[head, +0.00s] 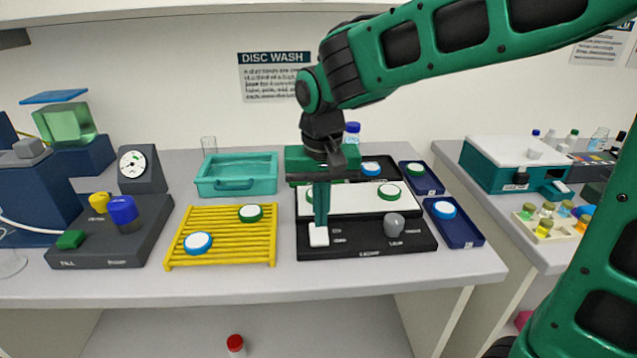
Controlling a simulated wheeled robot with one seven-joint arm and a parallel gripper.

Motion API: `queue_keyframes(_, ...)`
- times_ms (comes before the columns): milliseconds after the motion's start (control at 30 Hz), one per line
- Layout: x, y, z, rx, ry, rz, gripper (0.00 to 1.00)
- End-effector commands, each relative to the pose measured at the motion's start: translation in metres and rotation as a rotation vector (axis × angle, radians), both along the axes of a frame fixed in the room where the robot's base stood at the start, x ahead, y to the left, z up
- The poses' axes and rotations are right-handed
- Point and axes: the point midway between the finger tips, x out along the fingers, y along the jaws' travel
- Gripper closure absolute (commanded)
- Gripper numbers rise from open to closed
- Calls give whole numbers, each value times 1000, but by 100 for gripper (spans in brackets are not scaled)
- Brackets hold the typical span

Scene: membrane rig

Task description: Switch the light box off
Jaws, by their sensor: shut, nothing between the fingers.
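The light box (428,240) is a black unit with a white panel (357,201) on top, near the front edge of the middle bench. The panel looks white, but I cannot tell whether it is lit. A white rocker or button (319,237) sits at its front left, and a grey knob (394,225) at its front right. My gripper (320,221) points straight down with its fingers shut and empty. The fingertips are right over the white button; I cannot tell whether they touch it. My fingers hide part of the panel and a disc on it.
Green-rimmed discs lie on the panel, one at the right (390,192). A yellow rack (221,235) with two discs stands to the left, a teal tray (237,176) behind it. Navy trays (455,229) stand close on the right. A grey control box (112,235) is further left.

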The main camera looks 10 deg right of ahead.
Motion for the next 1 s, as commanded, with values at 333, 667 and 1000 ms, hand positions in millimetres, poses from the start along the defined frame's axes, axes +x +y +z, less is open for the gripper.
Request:
queue_keyframes(333, -20, 6, 76, 4, -16, 7, 100)
queue_keyframes(667, -28, -4, 99, 1, -13, -8, 100)
queue_keyframes(1000, -82, -168, 46, -17, 26, -206, 100)
